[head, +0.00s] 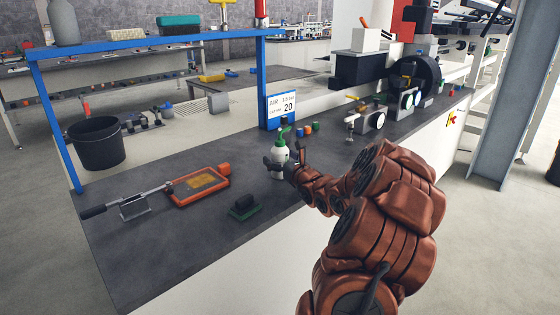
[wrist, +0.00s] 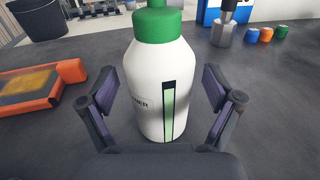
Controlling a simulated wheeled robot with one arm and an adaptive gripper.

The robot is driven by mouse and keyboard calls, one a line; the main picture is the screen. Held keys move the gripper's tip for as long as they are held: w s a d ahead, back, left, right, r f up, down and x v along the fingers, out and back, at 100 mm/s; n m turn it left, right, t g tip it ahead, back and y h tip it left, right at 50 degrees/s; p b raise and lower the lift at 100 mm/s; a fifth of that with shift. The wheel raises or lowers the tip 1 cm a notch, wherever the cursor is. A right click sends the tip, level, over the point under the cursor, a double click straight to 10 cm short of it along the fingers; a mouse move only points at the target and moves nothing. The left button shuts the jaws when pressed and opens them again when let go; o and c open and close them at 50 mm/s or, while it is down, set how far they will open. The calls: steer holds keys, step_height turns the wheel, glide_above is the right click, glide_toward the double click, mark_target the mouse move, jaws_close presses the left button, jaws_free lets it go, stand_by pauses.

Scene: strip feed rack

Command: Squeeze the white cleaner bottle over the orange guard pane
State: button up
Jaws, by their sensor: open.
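The white cleaner bottle (head: 280,158) stands upright on the dark bench top, with a green collar and green spray head. In the wrist view the bottle (wrist: 158,85) fills the middle, and its top is cut off by the frame. My gripper (head: 280,165) is at the bottle. In the wrist view my gripper (wrist: 160,95) is open, with one finger on each side of the bottle and gaps between. The orange guard pane (head: 199,186) lies flat to the left, an orange frame around a yellowish-brown smear. Its edge also shows in the wrist view (wrist: 72,70).
A green-topped block (head: 244,207) lies in front of the bottle. A long-handled tool on a grey stand (head: 134,206) is left of the pane. Small coloured caps (head: 308,129) and a sign (head: 281,110) stand behind.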

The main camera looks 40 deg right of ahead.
mark_target(283, 149)
steer(key=shift+c, duration=0.2)
steer(key=c, duration=1.4)
steer(key=shift+c, duration=0.2)
steer(key=shift+r, duration=0.1)
steer(key=shift+r, duration=1.85)
steer(key=s+a+r+b, duration=0.1)
steer(key=s+a+b, duration=0.5)
steer(key=s+a, duration=0.5)
steer(key=shift+b, duration=0.3)
steer(key=shift+s+a+r, duration=0.1)
steer(key=shift+a, duration=0.05)
